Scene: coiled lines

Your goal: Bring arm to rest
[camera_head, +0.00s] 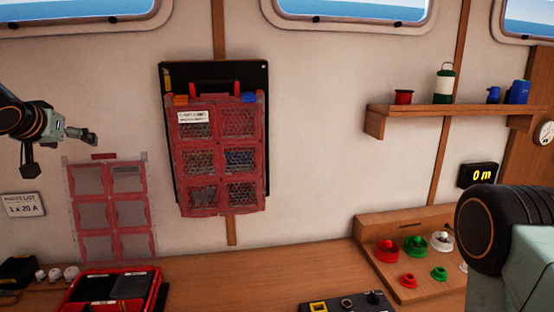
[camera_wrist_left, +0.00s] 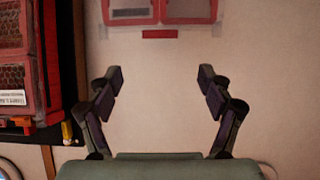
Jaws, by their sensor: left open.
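My left gripper (camera_head: 58,155) is at the upper left of the head view, in front of the bare wall and above a red-framed wall panel (camera_head: 111,210). Its jaws are open with nothing between them. In the left wrist view the two fingers (camera_wrist_left: 158,80) stand wide apart before the pale wall, and this picture is upside down. Part of my right arm (camera_head: 495,230) shows large at the right edge of the head view; its gripper is out of view.
A black board with a red-framed organizer (camera_head: 217,160) hangs on the wall right of my left gripper. A shelf (camera_head: 450,110) holds several items. The bench below carries a red case (camera_head: 68,300) and a wooden rack (camera_head: 405,285) with coloured pieces. Wall between organizer and shelf is clear.

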